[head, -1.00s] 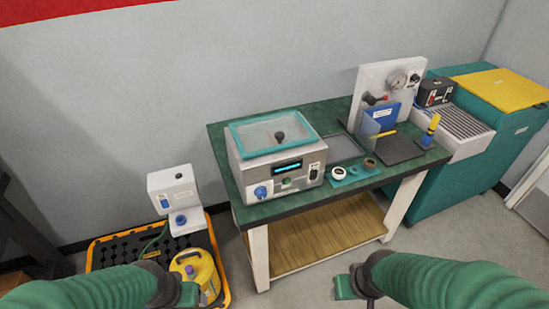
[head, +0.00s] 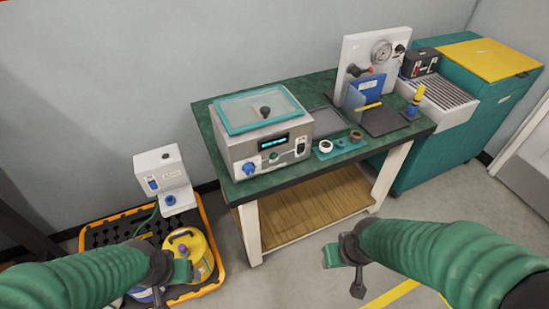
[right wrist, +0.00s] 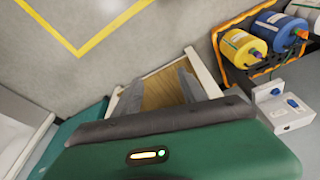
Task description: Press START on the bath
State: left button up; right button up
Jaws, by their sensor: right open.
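The bath (head: 235,155) is a grey box with a teal-rimmed lid and a dark lid knob, on the left part of the green-topped table. Its front panel (head: 275,150) has a lit blue display, a blue knob, a small button and a dark switch; the lettering is too small to read. My right gripper (head: 343,262) is in front of and below the table, apart from the bath. Its two grey fingers stand apart and empty in the right wrist view (right wrist: 160,92). My left gripper (head: 183,272) is low at the left, over the yellow container; its opening is unclear.
On the table (head: 300,172) are a teal holder (head: 338,147) with rings, a dark pad (head: 385,121) and a gauge panel (head: 360,50). A teal cabinet (head: 455,125) stands right. An orange-edged tray (head: 215,250) with containers lies on the floor at left.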

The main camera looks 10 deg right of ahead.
grip_shut()
dwell(1.4)
